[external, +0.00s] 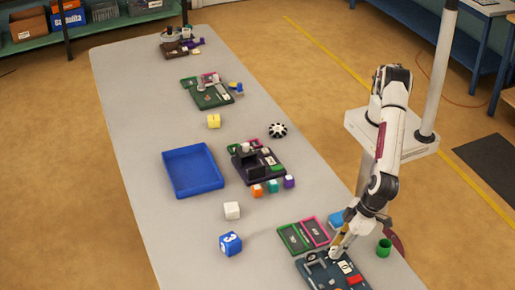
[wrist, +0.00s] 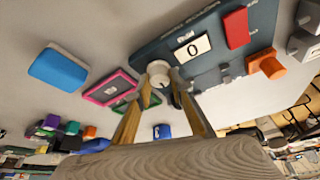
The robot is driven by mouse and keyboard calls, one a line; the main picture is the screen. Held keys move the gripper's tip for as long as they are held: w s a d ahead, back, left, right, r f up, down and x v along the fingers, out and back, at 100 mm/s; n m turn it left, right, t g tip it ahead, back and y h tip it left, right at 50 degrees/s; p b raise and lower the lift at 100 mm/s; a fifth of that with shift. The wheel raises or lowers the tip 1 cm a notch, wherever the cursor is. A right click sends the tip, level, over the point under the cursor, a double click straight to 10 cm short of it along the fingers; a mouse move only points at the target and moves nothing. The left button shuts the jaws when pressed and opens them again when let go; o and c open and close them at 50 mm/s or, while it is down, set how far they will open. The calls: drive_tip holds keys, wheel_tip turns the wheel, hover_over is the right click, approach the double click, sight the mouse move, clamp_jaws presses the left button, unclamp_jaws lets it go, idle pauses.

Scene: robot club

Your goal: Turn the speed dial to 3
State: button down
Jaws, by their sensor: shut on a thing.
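The dark blue panel (external: 322,276) lies near the front right of the table, and it also shows in the wrist view (wrist: 150,47). A pale round dial knob (wrist: 158,68) sits on the panel beside a white label (wrist: 194,48) that reads 0. My gripper (wrist: 162,88) comes down over the panel with its two tan fingers closed on the knob, one on each side. In the external view my gripper (external: 336,252) covers the knob. The knob's pointer cannot be made out.
Green (external: 292,238) and pink (external: 316,232) trays, a light blue block (external: 337,219) and a green cup (external: 384,248) stand close by. A blue cube marked 3 (external: 230,244) is farther left.

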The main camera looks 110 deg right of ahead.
drive_tip(key=shift+m, duration=0.4)
drive_tip(key=c, duration=1.8)
unclamp_jaws()
drive_tip(key=shift+n, duration=0.6)
drive_tip(key=shift+n+y, duration=0.5)
drive_tip(key=shift+n, duration=0.6)
drive_tip(key=shift+d+n+y, duration=0.2)
drive_tip(key=shift+n+y, duration=0.5)
drive_tip(key=shift+n, duration=1.2)
drive_tip(key=shift+n+y, duration=0.7)
drive_tip(key=shift+n, duration=1.2)
